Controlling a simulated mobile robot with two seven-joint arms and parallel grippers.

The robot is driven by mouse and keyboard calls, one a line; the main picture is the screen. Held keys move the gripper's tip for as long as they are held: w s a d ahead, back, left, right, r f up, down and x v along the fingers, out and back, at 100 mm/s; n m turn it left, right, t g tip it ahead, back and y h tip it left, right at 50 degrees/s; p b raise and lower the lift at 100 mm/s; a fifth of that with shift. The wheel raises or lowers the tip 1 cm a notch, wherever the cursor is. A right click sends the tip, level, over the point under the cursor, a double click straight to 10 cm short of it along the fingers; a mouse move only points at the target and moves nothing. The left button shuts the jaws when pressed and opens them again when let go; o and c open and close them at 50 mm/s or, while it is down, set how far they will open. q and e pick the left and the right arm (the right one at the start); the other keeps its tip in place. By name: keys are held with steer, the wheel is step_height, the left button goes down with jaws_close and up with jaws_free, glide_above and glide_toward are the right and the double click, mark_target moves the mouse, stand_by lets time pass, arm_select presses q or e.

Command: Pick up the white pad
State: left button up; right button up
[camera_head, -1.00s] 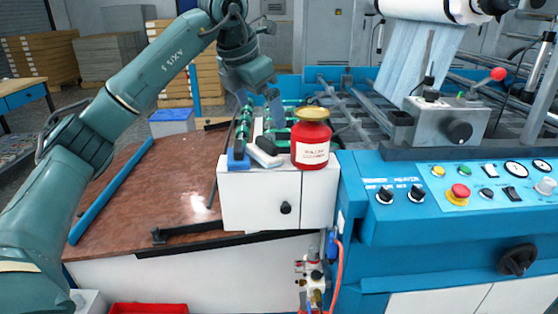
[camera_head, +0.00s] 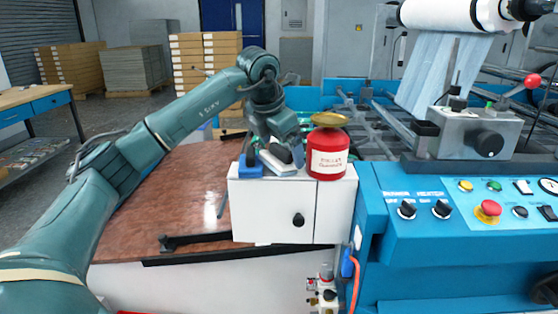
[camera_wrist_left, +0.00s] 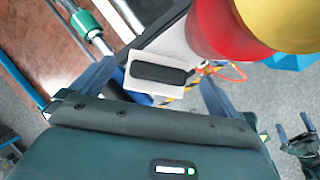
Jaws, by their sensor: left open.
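The white pad (camera_head: 279,166) with a black grip lies on top of the white cabinet, left of the red jar. It also shows in the left wrist view (camera_wrist_left: 138,88), the dark grip along its middle. My left gripper (camera_head: 281,152) is right over it in the head view and partly hides it. In the left wrist view the gripper (camera_wrist_left: 158,72) is open, with one finger on either side of the pad and nothing clasped. A dark pronged part at that view's lower right may be my right gripper (camera_wrist_left: 300,145); it is too small to tell its state.
The red jar (camera_head: 327,163) with a brass-coloured lid stands close on the right of the pad. A blue block (camera_head: 250,169) is close on the left. The white cabinet (camera_head: 270,213) bears them. The brown tabletop (camera_head: 170,200) is mostly clear.

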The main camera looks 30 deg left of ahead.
mark_target(281, 148)
arm_select(q)
steer(key=x, duration=0.3)
steer(key=shift+f, duration=0.15)
steer(key=shift+c, duration=0.2)
